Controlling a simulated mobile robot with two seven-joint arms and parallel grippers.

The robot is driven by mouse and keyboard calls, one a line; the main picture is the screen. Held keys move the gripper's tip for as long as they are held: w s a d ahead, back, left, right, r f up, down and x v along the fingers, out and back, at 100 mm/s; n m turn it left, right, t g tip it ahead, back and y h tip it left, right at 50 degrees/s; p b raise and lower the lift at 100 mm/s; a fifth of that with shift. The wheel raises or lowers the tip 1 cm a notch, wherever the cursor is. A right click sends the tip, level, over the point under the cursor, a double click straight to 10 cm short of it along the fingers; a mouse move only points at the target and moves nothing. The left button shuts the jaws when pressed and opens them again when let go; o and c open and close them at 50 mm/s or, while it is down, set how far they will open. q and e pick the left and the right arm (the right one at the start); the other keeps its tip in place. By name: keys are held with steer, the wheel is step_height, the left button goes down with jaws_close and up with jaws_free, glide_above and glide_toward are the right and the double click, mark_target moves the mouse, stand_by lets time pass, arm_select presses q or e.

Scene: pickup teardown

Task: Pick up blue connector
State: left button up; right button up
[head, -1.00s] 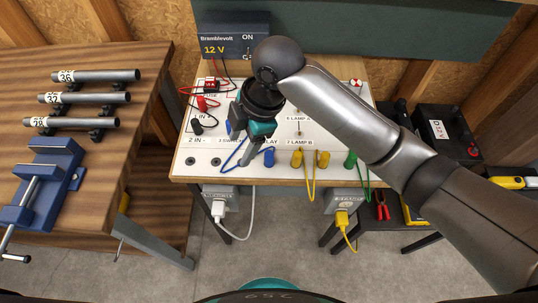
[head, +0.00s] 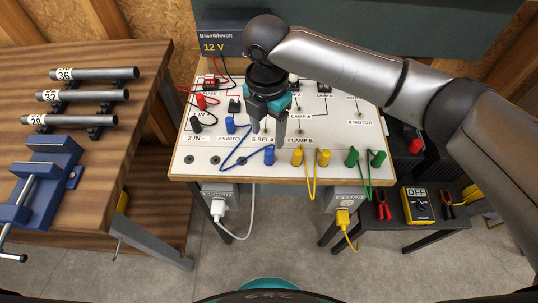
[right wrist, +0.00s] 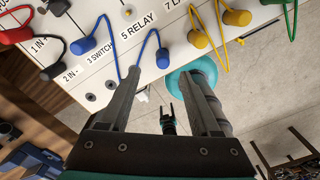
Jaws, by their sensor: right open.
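Two blue connectors joined by a blue wire sit on the white panel. The left one (head: 231,125) is by the "3 SWITCH" label; the right one (head: 269,155) is near the panel's front edge below "5 RELAY". The right wrist view shows both, the left one (right wrist: 83,45) and the right one (right wrist: 163,58). My left gripper is not seen in the head view.
Yellow connectors (head: 297,157) with a yellow wire stand close to the right of the blue one, and green connectors (head: 351,157) farther right. The panel (head: 200,173) has empty sockets at front left. A wooden bench (head: 110,190) with a blue vise (head: 42,180) is at left.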

mark_target(269, 151)
step_height(269, 151, down, 2)
steer(key=shift+f, duration=0.1)
steer(key=shift+s+d+f+b, duration=0.15)
steer(key=shift+f+b, duration=0.1)
steer(key=shift+f, duration=1.1)
steer(key=shift+s+f+b, duration=0.1)
steer(key=shift+f+b, duration=0.15)
steer(key=shift+f, duration=1.1)
jaws_close()
